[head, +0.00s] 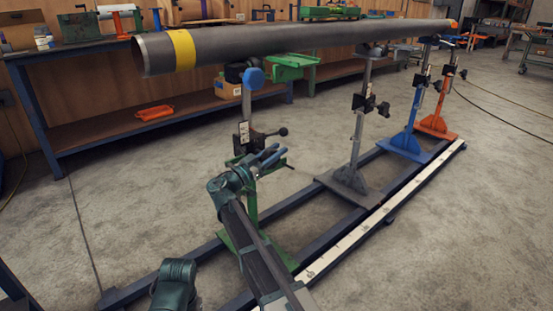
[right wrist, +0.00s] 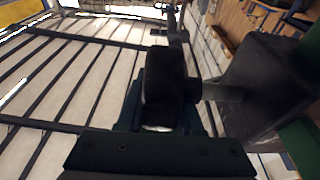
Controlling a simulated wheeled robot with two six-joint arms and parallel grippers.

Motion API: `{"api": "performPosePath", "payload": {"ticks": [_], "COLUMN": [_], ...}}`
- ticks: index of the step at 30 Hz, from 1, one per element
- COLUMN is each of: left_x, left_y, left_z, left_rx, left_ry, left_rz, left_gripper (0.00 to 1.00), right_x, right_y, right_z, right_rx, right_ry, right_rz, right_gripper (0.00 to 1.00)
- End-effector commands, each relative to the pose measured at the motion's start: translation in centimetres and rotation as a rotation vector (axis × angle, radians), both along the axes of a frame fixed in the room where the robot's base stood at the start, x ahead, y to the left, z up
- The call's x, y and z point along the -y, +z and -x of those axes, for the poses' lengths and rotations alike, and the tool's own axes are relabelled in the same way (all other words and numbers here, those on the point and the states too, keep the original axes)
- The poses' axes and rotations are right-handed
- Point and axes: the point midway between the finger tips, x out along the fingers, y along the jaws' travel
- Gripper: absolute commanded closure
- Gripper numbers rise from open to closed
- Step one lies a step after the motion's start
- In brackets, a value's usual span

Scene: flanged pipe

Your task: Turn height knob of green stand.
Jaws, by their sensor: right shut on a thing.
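The green stand (head: 251,205) is the nearest stand under the pipe, with a green base and a grey upper post. My right gripper (head: 270,155) is at the stand's post, just below that lever. In the right wrist view a round black knob (right wrist: 165,85) sits between my fingers, on a short shaft that runs right to a dark block (right wrist: 265,90). My right gripper is shut on this knob. My left gripper is out of view.
A long grey pipe (head: 300,38) with a yellow band lies above on the stands. A grey stand (head: 357,135), a blue stand (head: 411,115) and an orange stand (head: 441,105) stand farther along the floor rails. A workbench (head: 110,125) is behind.

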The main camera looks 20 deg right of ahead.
Motion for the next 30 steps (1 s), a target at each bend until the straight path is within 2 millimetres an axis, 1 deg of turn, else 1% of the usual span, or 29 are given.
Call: {"api": "performPosePath", "payload": {"ticks": [9,10,14,15,26,30], "left_x": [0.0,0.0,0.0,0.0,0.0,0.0], "left_y": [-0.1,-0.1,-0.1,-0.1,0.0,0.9], "left_z": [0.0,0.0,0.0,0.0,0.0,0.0], "left_rx": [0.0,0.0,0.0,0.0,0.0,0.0], "left_ry": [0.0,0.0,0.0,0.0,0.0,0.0], "left_rz": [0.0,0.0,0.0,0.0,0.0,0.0], "left_gripper": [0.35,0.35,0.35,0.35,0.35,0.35], "right_x": [0.0,-0.1,0.0,0.0,0.0,0.1], "right_y": [0.0,0.0,0.0,0.0,0.1,0.3], "right_z": [0.0,0.0,0.0,0.0,0.0,0.0], "right_rx": [0.001,0.001,0.001,0.001,0.001,-0.009], "right_ry": [0.0,0.0,0.0,0.0,0.0,0.0], "right_rz": [0.004,0.004,0.004,0.004,0.003,-0.023], "right_gripper": [1.0,0.6,0.36,0.35,0.35,0.35]}}
